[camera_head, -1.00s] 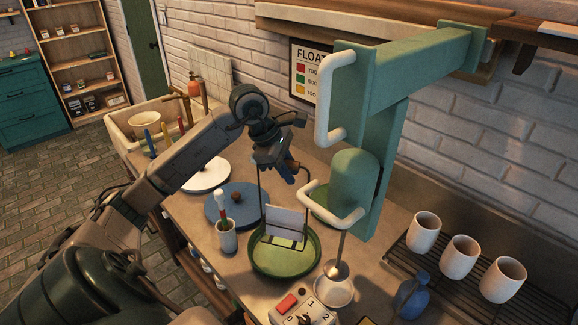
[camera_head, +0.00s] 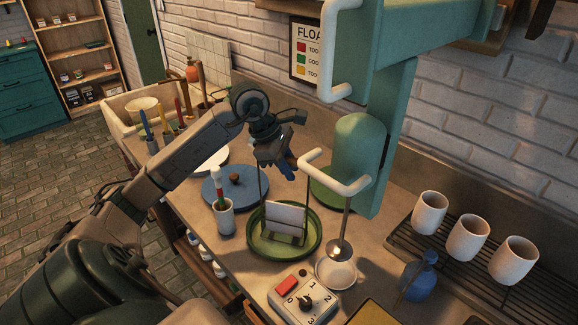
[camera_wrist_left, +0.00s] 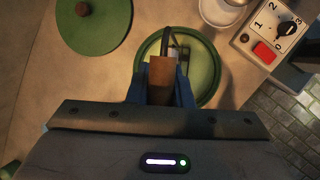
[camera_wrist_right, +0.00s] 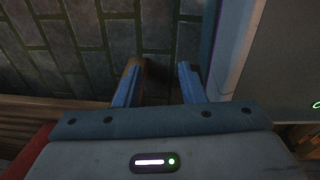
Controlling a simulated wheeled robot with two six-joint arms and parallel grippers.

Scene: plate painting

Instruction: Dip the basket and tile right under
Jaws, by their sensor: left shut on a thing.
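The wire basket (camera_head: 265,205) hangs from my left gripper (camera_head: 285,168) by its tall handle. A pale square tile (camera_head: 286,217) stands nearly upright in it. The basket's lower part is inside the round green basin (camera_head: 316,248); whether the tile's lower edge is under the liquid is hard to tell. In the left wrist view my left gripper (camera_wrist_left: 162,85) is shut on the brown handle grip (camera_wrist_left: 161,72), directly above the basin. In the right wrist view my right gripper (camera_wrist_right: 160,80) has its blue fingers apart with nothing clearly between them.
A dial box (camera_head: 303,300) is in front. White cups (camera_head: 467,237) stand on a rack.

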